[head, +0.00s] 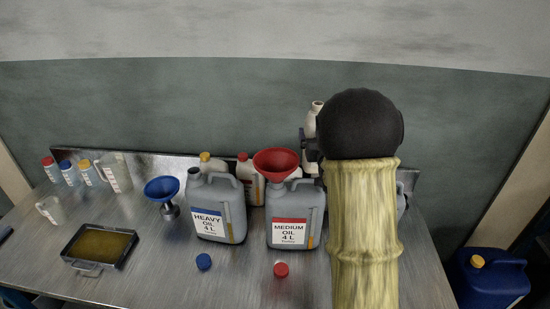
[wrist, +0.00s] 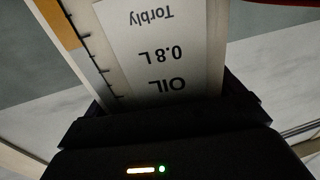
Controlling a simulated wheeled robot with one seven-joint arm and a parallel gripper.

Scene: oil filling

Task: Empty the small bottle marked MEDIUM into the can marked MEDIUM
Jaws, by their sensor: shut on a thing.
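The grey can marked MEDIUM OIL 4 L (head: 296,212) stands upright on the bench, with a red funnel (head: 276,164) in its top. My gripper (head: 311,142) is mostly hidden behind my arm, to the right of and above the funnel. It is shut on a small pale bottle (head: 311,122), whose neck points up in the head view. In the wrist view the bottle (wrist: 212,40) is between the fingers of my gripper (wrist: 165,108). Its label reads OIL, 0.8 L, Torbly, upside down; the grade word is hidden.
A can marked HEAVY OIL (head: 215,212) stands left of the MEDIUM can. A blue funnel (head: 163,190), an oil tray (head: 100,245) and small bottles are farther left. Blue (head: 204,261) and red (head: 281,269) caps lie in front. More containers stand behind.

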